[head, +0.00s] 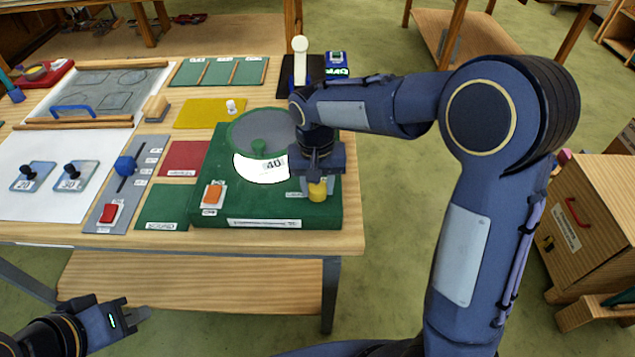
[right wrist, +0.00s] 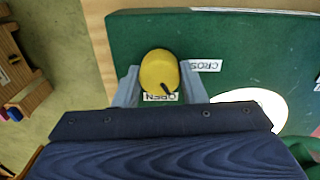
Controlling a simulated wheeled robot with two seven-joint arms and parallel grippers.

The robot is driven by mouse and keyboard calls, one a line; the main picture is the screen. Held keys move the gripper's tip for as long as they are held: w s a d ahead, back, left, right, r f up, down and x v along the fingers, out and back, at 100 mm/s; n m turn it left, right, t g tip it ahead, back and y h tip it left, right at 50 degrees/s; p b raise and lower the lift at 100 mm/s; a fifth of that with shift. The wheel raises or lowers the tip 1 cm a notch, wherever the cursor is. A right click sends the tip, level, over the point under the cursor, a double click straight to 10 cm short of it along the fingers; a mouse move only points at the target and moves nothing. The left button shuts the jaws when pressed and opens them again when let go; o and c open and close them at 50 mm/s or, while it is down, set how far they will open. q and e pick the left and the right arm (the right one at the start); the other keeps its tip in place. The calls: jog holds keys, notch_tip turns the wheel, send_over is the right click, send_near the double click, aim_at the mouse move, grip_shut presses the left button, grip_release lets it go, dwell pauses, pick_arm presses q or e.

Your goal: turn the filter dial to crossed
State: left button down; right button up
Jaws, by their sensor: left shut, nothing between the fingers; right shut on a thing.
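The yellow filter dial (head: 318,191) sits at the front right of the green box (head: 265,211). My right gripper (head: 318,179) is over it from above. In the right wrist view the fingers stand on either side of the yellow dial (right wrist: 158,69) and are shut on it. The dial's black pointer (right wrist: 166,88) points at the OPEN label (right wrist: 160,97). The CROSSED label (right wrist: 207,65), partly readable, lies to the right of the dial. My left gripper (head: 138,314) is shut and empty, low in front of the table, away from the box.
A grey slider panel (head: 112,213) stands left.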

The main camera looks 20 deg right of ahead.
aim_at(317, 187)
jog(key=n, duration=0.5)
jog(key=shift+r+n, duration=0.1)
jog(key=shift+n, duration=0.3)
jog(key=n, duration=0.5)
jog(key=shift+n+p, duration=0.3)
jog(key=shift+p, duration=0.05)
jog(key=o, duration=1)
notch_tip(317, 187, up, 8)
jog(key=shift+s+a+f, duration=0.1)
jog(key=shift+f, duration=0.05)
